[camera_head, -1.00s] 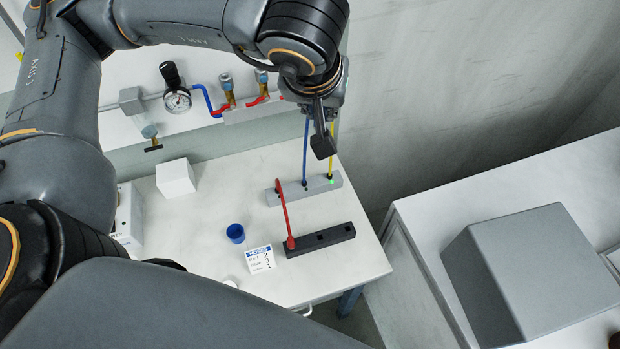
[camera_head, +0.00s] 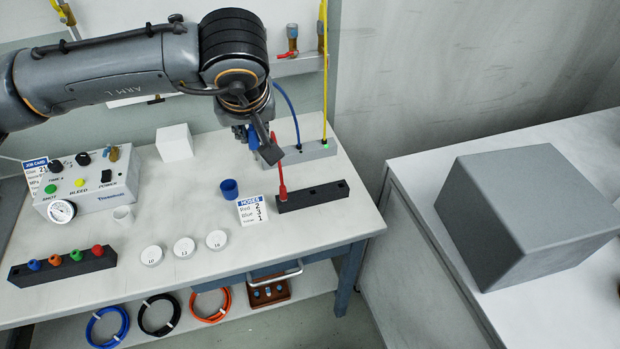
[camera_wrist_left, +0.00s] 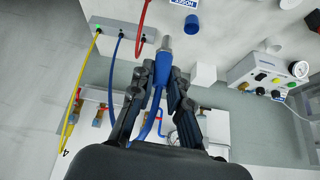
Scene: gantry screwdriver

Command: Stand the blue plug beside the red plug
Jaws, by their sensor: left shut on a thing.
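The red plug (camera_head: 281,194) stands upright at the left end of the black block (camera_head: 318,197). The block's other holes look empty. My left gripper (camera_head: 258,138) is above the table, behind and left of the red plug. In the left wrist view, the gripper (camera_wrist_left: 164,82) is shut on the blue plug (camera_wrist_left: 163,62), whose grey metal tip points out past the fingers. A blue hose trails from it. In the head view, only a bit of blue shows beside the fingers. My right gripper is in neither view.
A grey block (camera_head: 318,151) behind the black one has blue and yellow hoses in it. A blue cup (camera_head: 229,189) and hoses card (camera_head: 252,210) stand left of the black block. A white cube (camera_head: 174,142) is farther left. The front right table corner is clear.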

